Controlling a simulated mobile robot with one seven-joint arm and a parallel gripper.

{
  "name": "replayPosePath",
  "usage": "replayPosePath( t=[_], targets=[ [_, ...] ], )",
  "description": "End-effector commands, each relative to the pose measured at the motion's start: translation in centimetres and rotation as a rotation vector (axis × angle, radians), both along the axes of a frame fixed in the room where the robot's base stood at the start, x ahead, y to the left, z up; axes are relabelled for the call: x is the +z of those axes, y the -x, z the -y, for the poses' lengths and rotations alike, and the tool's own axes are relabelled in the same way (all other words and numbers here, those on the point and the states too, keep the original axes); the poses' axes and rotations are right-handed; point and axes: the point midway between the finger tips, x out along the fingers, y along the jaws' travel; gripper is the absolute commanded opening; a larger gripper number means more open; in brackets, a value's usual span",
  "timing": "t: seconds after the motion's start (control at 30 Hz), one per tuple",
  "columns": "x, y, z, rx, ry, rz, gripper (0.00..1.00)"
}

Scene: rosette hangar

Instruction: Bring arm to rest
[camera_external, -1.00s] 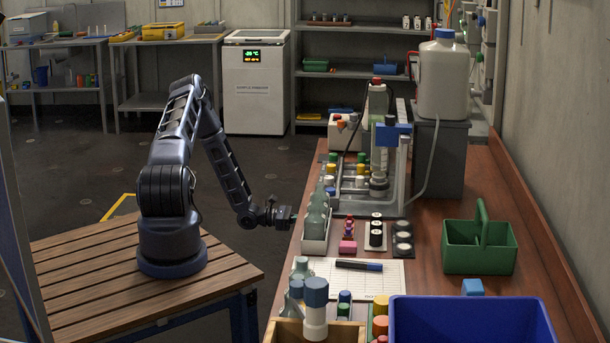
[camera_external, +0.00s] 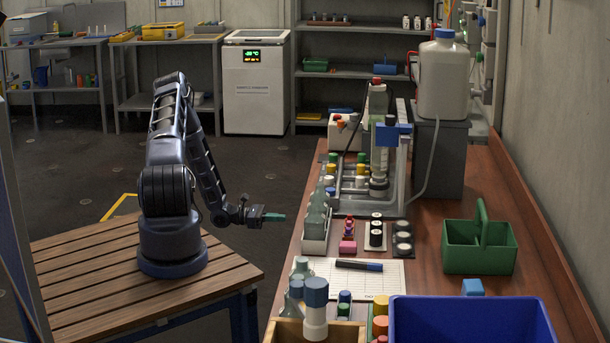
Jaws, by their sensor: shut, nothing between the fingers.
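My gripper (camera_external: 276,217) is at the end of my dark blue arm, to the left of the bench and apart from it. It points right, toward the bench's left edge, with its green fingertips together and nothing between them. My arm is folded, its elbow high above my base. My base stands on a slatted wooden platform (camera_external: 75,262) at the left.
The wooden bench (camera_external: 430,225) holds a rack of bottles (camera_external: 316,230) near its left edge, a green caddy (camera_external: 479,246), a blue bin (camera_external: 470,322), and a white jug (camera_external: 442,80). Open floor lies between my platform and the bench.

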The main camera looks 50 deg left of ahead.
Motion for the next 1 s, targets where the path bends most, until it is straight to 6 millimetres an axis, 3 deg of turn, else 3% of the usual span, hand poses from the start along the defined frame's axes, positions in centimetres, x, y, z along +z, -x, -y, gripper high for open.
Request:
replayPosePath(
  t=[0.23,0.57,0.67,1.0],
  targets=[
    [0.0,2.3,-2.3,0.001,0.000,0.000,0.00],
    [0.4,2.7,-2.6,-0.013,-0.011,0.002,0.00],
    [1.8,2.4,-1.9,-0.054,-0.044,0.008,0.00],
    [10.2,1.7,2.4,-0.307,-0.262,0.048,0.00]
  ],
)
